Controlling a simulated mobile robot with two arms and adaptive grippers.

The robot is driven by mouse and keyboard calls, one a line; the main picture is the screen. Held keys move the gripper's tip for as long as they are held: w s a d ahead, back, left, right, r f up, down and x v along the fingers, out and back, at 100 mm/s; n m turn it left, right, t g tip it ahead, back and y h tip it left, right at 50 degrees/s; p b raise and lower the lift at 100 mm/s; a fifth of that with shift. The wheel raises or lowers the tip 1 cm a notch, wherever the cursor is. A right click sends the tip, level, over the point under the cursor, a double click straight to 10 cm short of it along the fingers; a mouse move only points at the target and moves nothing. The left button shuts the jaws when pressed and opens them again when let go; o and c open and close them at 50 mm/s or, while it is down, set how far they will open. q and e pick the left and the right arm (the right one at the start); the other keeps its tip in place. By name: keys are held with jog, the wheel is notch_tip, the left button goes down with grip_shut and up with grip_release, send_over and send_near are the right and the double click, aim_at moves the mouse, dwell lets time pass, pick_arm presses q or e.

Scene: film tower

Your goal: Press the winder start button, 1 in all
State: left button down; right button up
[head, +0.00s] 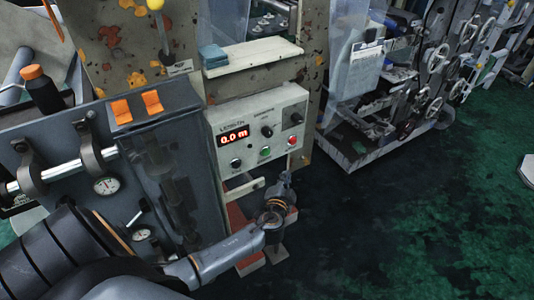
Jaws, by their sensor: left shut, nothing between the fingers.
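The winder control panel (248,124) is a pale box on the machine's side, with a red display (234,136) reading 0.0 m under the word LENGTH. Along its lower part are a black button (236,163), a green button (265,152) and a red button (292,140). The small labels are too fine to read, so the start button is not named by text. My left gripper (285,180) is shut and empty, just below the panel and below and right of the green button, apart from the buttons. My right gripper is out of view.
Left of the panel stands a dark cabinet (60,140) with gauges, orange switches (152,102) and a black bottle (42,90). A shelf (255,55) with a blue cloth juts above the panel. Machinery (430,85) stands at the right back. Green floor (430,220) lies clear at right.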

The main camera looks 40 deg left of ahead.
aim_at(266, 152)
pick_arm(q)
jog(key=w+a, duration=0.3)
jog(key=a, duration=0.5)
jog(key=shift+w+b, duration=0.15)
jog(key=shift+b, duration=0.2)
jog(key=shift+a, duration=0.15)
dwell(1.0)
jog(key=shift+w+a, duration=0.2)
jog(key=shift+a, duration=0.1)
